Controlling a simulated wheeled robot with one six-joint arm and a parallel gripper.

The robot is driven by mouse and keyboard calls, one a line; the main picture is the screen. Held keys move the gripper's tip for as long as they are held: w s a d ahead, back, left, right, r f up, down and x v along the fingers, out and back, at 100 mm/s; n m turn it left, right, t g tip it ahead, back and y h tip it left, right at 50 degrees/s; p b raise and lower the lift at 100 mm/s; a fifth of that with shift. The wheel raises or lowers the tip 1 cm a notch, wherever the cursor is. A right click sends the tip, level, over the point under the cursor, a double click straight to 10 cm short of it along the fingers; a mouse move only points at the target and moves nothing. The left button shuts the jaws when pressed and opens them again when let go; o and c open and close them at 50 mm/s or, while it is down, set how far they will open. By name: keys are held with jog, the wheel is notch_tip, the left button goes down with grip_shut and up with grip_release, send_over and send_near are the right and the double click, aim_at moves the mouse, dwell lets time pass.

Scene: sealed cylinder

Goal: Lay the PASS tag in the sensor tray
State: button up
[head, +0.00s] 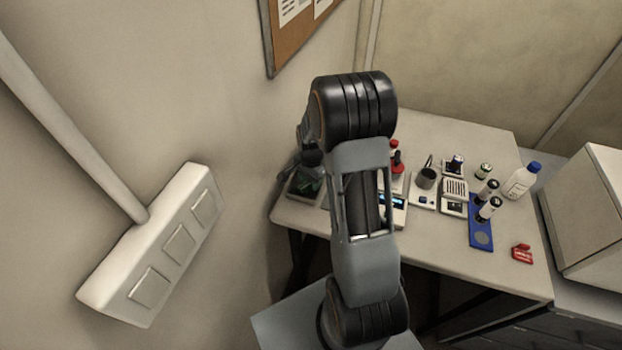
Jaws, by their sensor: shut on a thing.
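My gripper (308,160) shows only in part, as a small dark shape left of my arm, over the left end of the table. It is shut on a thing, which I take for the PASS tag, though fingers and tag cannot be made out. Just below it is a small dark-rimmed tray (304,195) with a dark green inside, which looks like the sensor tray. Whether the green is the tray's floor or something lying in it, I cannot tell. Whether the held thing touches the tray is also hidden.
My arm covers the table's (450,245) left-middle part. A wall with a switch box (160,245) closes the left side.

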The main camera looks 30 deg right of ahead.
jog(key=shift+s+a+f+b, duration=0.1)
jog(key=shift+s+f+b, duration=0.25)
jog(key=shift+f+b, duration=0.3)
jog(key=o, duration=0.6)
jog(key=shift+f, duration=0.15)
jog(key=shift+r+p, duration=0.4)
jog(key=shift+p, duration=0.05)
notch_tip(320, 180, up, 12)
jog(key=b, duration=0.1)
jog(key=s+a+r+n+t, duration=0.2)
jog(key=s+a+r+n, duration=0.2)
jog(key=s+n, duration=0.3)
jog(key=s+a+r+n+t, duration=0.2)
jog(key=s+a+r+n, duration=0.2)
jog(key=s+a+n, duration=0.2)
jog(key=shift+s+a+n, duration=0.4)
jog(key=shift+s+a, duration=0.15)
jog(key=shift+s, duration=0.45)
